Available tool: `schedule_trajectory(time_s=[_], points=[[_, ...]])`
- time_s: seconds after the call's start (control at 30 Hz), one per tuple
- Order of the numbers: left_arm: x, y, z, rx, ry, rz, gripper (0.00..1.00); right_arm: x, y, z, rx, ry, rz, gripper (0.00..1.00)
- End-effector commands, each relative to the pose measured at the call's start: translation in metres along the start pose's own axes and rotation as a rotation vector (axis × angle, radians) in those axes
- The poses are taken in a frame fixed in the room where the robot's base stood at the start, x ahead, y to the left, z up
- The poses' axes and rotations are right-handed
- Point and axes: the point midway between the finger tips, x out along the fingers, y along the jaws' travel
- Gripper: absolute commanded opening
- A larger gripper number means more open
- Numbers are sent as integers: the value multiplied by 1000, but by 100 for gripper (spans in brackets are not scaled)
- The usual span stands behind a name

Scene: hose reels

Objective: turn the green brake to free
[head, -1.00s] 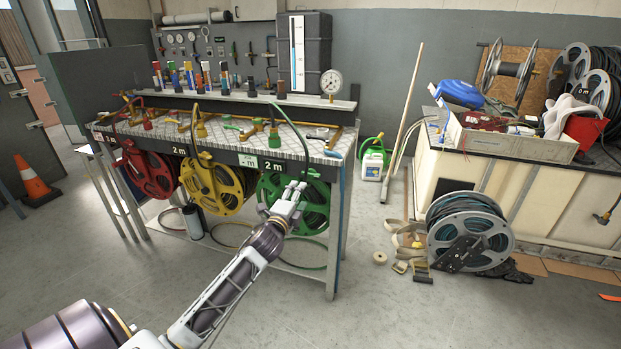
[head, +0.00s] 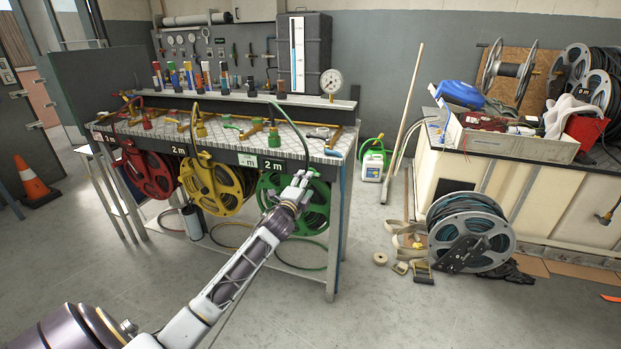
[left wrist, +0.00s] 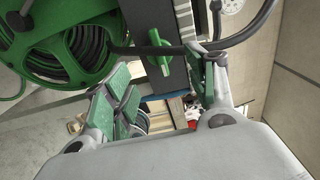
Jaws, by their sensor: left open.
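The green brake (left wrist: 157,50) is a small green lever on a dark grey plate beside the green reel (left wrist: 68,40) in the left wrist view. The green reel (head: 318,208) hangs at the right end of the bench in the head view, partly behind my left gripper. My left gripper (head: 298,181) is open in front of this reel, and I cannot pick out the brake there. In the left wrist view, my open fingers (left wrist: 162,88) stand apart, with the lever beyond and between them. They look clear of it. My right gripper is not in view.
A dark hose (left wrist: 150,50) crosses by the lever plate. Yellow (head: 212,188) and red (head: 147,172) reels hang left of the green one under the bench (head: 225,140). A grey reel (head: 470,235) stands on the floor at right. The floor between is mostly clear.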

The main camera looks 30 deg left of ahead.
Motion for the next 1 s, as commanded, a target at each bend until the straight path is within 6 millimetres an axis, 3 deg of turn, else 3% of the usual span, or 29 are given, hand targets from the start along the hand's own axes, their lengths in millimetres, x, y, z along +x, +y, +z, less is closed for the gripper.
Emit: schedule_trajectory(time_s=[0.7,1.0], points=[[52,0,0,0,0,-1,57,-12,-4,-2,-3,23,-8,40],[64,0,0,-1,1,0,57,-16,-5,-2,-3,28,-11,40]])
